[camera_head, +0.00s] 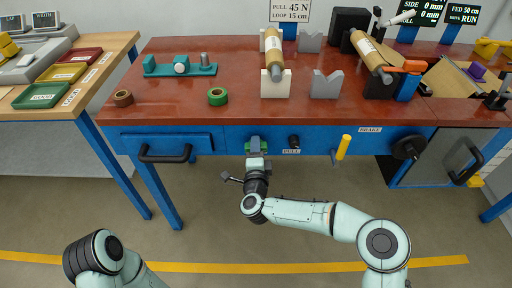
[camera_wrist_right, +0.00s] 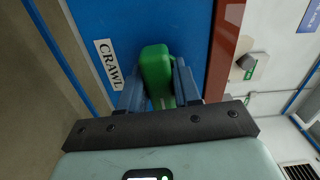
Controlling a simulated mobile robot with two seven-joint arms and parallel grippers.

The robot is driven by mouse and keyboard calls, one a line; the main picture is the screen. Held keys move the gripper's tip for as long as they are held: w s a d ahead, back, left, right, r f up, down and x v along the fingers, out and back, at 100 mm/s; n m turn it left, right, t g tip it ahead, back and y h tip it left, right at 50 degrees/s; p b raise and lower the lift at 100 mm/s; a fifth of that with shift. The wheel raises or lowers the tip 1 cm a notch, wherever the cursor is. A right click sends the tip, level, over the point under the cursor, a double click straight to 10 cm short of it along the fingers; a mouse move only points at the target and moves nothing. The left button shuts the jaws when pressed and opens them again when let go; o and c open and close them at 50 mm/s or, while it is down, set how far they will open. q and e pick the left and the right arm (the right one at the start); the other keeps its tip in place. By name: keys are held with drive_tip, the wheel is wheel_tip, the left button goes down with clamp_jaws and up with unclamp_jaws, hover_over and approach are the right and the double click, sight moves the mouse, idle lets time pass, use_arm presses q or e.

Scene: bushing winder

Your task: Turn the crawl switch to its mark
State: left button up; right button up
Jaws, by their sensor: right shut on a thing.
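The crawl switch is a green knob (camera_wrist_right: 156,68) on the blue front panel, beside a white label (camera_wrist_right: 108,64) reading CRAWL in the right wrist view. My right gripper (camera_wrist_right: 158,90) is shut on it, one finger on each side. In the head view my right gripper (camera_head: 255,146) reaches the panel below the red tabletop, left of the PULL knob, and mostly hides the switch. The switch's mark cannot be made out in either view. Only part of my left arm shows at the bottom left; its gripper is out of view.
On the same front are a black PULL knob (camera_head: 293,141), a yellow lever (camera_head: 343,146), a BRAKE handwheel (camera_head: 408,147) and a drawer handle (camera_head: 165,153). The red tabletop (camera_head: 150,110) overhangs above. The floor in front is clear.

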drive_tip(key=n+p, duration=0.1)
drive_tip(key=n, duration=0.2)
drive_tip(key=shift+r, duration=0.15)
drive_tip(key=n+p, duration=0.1)
drive_tip(key=n, duration=0.3)
drive_tip(key=shift+n, duration=0.4)
drive_tip(key=n+p, duration=0.1)
drive_tip(key=n, duration=0.3)
use_arm(q)
drive_tip(key=s+d+r+g+h+p, duration=0.1)
drive_tip(key=s+d+r+g, duration=0.1)
drive_tip(key=s+d+r, duration=0.2)
drive_tip(key=s+r, duration=0.1)
drive_tip(key=s, duration=0.2)
drive_tip(key=shift+s+r+m+g+p, duration=0.3)
drive_tip(key=shift+s+p, duration=0.05)
drive_tip(key=shift+p, duration=0.05)
use_arm(e)
drive_tip(key=n, duration=0.5)
drive_tip(key=o, duration=1)
drive_tip(key=shift+c, duration=0.2)
drive_tip(key=shift+s, duration=0.15)
